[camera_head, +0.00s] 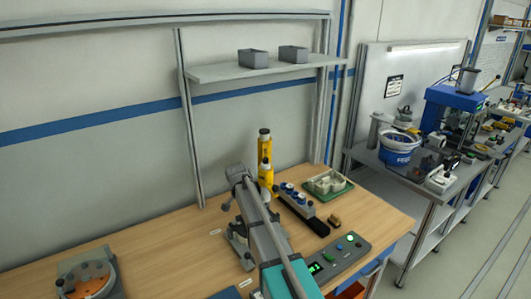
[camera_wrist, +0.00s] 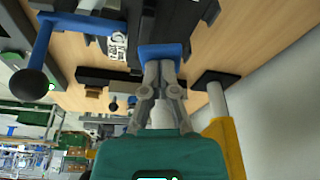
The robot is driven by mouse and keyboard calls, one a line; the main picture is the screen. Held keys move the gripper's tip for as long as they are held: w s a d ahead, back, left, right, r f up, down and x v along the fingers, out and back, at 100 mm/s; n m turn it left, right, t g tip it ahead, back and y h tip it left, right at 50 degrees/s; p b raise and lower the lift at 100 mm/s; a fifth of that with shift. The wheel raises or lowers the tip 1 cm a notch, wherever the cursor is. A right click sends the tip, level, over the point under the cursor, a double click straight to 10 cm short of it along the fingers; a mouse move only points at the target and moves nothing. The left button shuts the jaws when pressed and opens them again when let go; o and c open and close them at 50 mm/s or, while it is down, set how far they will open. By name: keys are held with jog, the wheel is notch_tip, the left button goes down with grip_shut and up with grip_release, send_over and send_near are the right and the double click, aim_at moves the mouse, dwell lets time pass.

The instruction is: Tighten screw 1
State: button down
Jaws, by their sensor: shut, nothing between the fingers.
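My gripper (camera_wrist: 160,68) shows in the wrist view with its grey fingers together and nothing between them. Its tips are at a blue block (camera_wrist: 172,50) on a dark fixture (camera_wrist: 190,18); I cannot tell whether they touch it. In the head view my arm hides the gripper and part of a grey fixture (camera_head: 239,245) on the bench. I cannot make out any screw as screw 1. A round orange plate (camera_head: 90,278) lies on a grey base at the left front. An upright yellow-and-black tool (camera_head: 265,170) stands behind my arm.
Right of my arm are a black rack with blue-topped pieces (camera_head: 298,198), a green tray (camera_head: 345,190), a small brown block (camera_head: 334,221) and a control box (camera_head: 350,246). A blue lever with a black knob (camera_wrist: 28,83) shows at left in the wrist view. The left bench is mostly clear.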

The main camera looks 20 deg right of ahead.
dwell(0.4)
jog(key=shift+r+p, duration=0.4)
jog(key=shift+p, duration=0.1)
jog(key=w+d+p+v, duration=0.1)
jog(key=p+v, duration=0.7)
jog(key=shift+w+d+r, duration=0.15)
jog(key=shift+d+r, duration=0.05)
jog(key=shift+d, duration=0.05)
dwell(0.5)
jog(key=s+f+n+b, duration=0.3)
jog(key=s, duration=0.6)
jog(key=s+f+n+g+y+b, duration=0.1)
jog(key=s+f+n+b, duration=0.2)
jog(key=s, duration=0.7)
jog(key=s+f+n+y+b, duration=0.1)
jog(key=s+f+n+b, duration=0.2)
jog(key=s, duration=0.7)
jog(key=shift+f+n+g, duration=0.3)
jog(key=shift+f+n, duration=0.1)
jog(key=shift+n, duration=0.6)
jog(key=shift+a, duration=0.1)
